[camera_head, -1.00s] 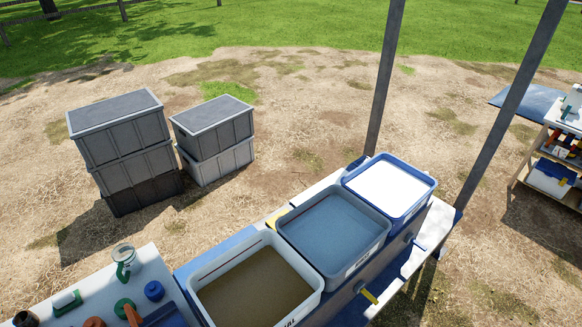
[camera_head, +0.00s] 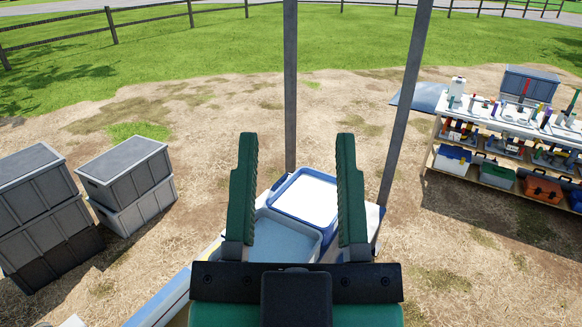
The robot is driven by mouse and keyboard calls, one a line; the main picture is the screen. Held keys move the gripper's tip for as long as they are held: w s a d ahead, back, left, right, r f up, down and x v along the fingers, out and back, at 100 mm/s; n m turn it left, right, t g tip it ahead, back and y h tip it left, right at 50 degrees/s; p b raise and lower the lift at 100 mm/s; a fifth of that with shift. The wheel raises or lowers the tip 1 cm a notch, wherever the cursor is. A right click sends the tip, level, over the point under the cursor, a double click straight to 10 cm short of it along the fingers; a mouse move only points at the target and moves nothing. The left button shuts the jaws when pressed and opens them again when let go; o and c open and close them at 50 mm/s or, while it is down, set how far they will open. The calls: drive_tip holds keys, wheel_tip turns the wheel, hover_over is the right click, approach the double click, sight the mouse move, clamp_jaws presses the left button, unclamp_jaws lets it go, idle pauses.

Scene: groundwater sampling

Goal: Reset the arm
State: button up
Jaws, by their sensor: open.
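My gripper (camera_head: 297,195) is in the lower middle of the head view, with two green ribbed fingers pointing up and spread wide apart. It is open, with nothing between the fingers held. Behind it stands a bench with a white-topped blue-rimmed bin (camera_head: 305,197) and a grey-blue bin of water (camera_head: 282,240). The gripper's palm and fingers hide parts of these bins. I cannot tell how far the fingers are from them.
Stacked grey crates (camera_head: 130,180) stand on the left beside a taller stack (camera_head: 42,215). Two metal posts (camera_head: 290,90) rise behind the bench. A shelf (camera_head: 500,125) with bottles, tools and boxes stands at right. Bare straw ground lies between.

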wheel_tip(320, 180, up, 17)
drive_tip(key=p, duration=1.6)
drive_tip(key=shift+a+p, duration=0.15)
drive_tip(key=shift+p, duration=0.25)
